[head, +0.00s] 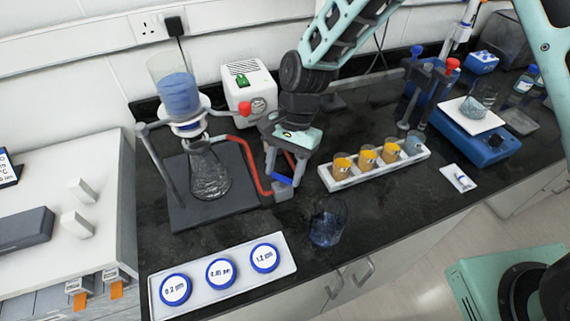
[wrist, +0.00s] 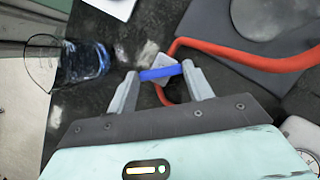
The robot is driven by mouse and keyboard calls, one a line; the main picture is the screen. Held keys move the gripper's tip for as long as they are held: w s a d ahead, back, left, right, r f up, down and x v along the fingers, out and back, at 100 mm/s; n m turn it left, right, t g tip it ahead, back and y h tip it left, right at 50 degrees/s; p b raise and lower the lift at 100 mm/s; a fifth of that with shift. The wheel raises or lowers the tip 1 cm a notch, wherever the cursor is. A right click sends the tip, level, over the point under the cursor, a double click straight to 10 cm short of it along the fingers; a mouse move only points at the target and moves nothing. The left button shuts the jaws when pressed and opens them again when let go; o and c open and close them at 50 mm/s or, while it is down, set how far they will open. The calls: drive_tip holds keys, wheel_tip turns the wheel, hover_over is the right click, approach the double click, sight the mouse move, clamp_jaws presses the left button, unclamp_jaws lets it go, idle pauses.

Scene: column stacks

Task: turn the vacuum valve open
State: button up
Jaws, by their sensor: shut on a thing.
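The vacuum valve is a small pale grey block (head: 281,191) with a blue lever (head: 285,180), set in the red hose (head: 248,165) on the dark bench. In the wrist view the blue lever (wrist: 160,72) lies across the pale block (wrist: 157,63). My gripper (wrist: 160,80) is shut on the lever, one finger at each end of it. In the head view my gripper (head: 285,176) reaches down to the valve from above. The fingers and lever hide part of the block, so whether the valve is open or closed is unclear.
Left of the valve stands a flask (head: 207,175) with a funnel of blue liquid (head: 178,95). A white pump (head: 249,87) is behind. A beaker of dark blue liquid (head: 326,228) stands close in front.

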drive_tip(key=n+h, duration=0.1)
drive_tip(key=n, duration=0.1)
drive_tip(key=n+h, duration=0.1)
drive_tip(key=n, duration=0.2)
drive_tip(key=shift+w+a+n+g, duration=0.1)
drive_tip(key=shift+a+n+g, duration=0.1)
drive_tip(key=shift+n+g, duration=0.1)
drive_tip(key=shift+a+n+h, duration=0.15)
drive_tip(key=shift+n+h, duration=0.75)
drive_tip(key=shift+n, duration=1.2)
drive_tip(key=o, duration=1)
drive_tip(key=b+v, duration=0.3)
drive_tip(key=v, duration=1.4)
drive_tip(key=shift+a+r, duration=0.15)
drive_tip(key=shift+r, duration=0.1)
